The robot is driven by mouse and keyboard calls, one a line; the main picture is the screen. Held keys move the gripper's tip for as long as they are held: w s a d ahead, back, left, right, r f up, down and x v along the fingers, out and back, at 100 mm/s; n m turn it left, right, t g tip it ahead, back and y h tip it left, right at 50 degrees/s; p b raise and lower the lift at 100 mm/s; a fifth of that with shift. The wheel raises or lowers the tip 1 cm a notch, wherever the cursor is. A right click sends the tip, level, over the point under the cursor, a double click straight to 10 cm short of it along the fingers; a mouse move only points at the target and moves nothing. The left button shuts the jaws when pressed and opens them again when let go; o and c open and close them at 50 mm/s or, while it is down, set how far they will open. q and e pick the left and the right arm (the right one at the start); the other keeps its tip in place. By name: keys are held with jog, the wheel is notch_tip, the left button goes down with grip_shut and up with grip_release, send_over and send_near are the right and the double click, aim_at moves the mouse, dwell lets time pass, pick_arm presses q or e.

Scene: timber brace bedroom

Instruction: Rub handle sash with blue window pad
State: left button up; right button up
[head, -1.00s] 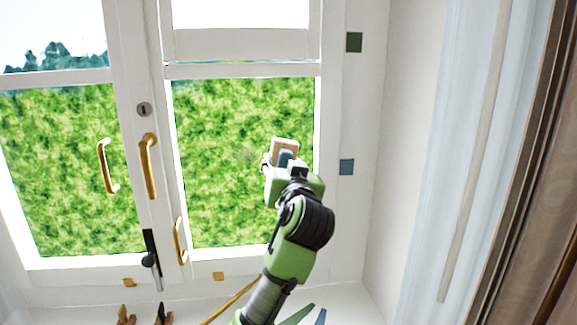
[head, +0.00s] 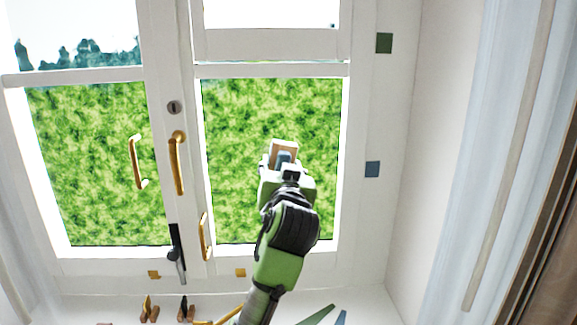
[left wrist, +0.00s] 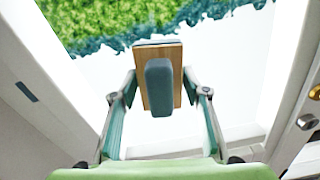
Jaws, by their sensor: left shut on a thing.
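My left gripper (head: 282,161) is shut on the window pad, a wooden board with a blue-grey grip (left wrist: 158,88) between the fingers. The pad's board (head: 284,146) shows just past the fingertips in the head view. It overlaps the middle of the right-hand pane (head: 240,115), and I cannot tell whether it touches the glass. Brass handles sit on the left-hand pane (head: 135,163), the middle upright (head: 177,165) and the right sash's lower left edge (head: 205,238). A dark lever (head: 175,255) hangs at the bottom middle. My right gripper is not in view.
Wooden-looking pieces (head: 149,310) and pointed green (head: 318,315) and blue (head: 341,318) things stand low in front. A pale curtain (head: 470,160) hangs at right.

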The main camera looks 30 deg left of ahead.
aim_at(253, 161)
pick_arm(q)
jog(key=shift+s+a+p, duration=0.25)
jog(key=shift+s+a, duration=0.35)
jog(key=shift+a, duration=0.4)
jog(key=shift+s+a+p, duration=0.2)
jog(key=shift+s+a, duration=0.4)
jog(key=shift+a, duration=0.35)
jog(key=shift+s+a+p, duration=0.25)
jog(key=shift+s+a, duration=0.35)
jog(key=shift+a, duration=0.4)
jog(key=shift+d, duration=0.2)
jog(key=shift+s+d, duration=0.15)
jog(key=shift+s, duration=0.05)
jog(key=shift+p+v, duration=0.6)
jog(key=shift+v, duration=2)
jog(key=shift+s, duration=0.1)
jog(key=v, duration=0.3)
jog(key=shift+p, duration=0.35)
jog(key=shift+f, duration=0.1)
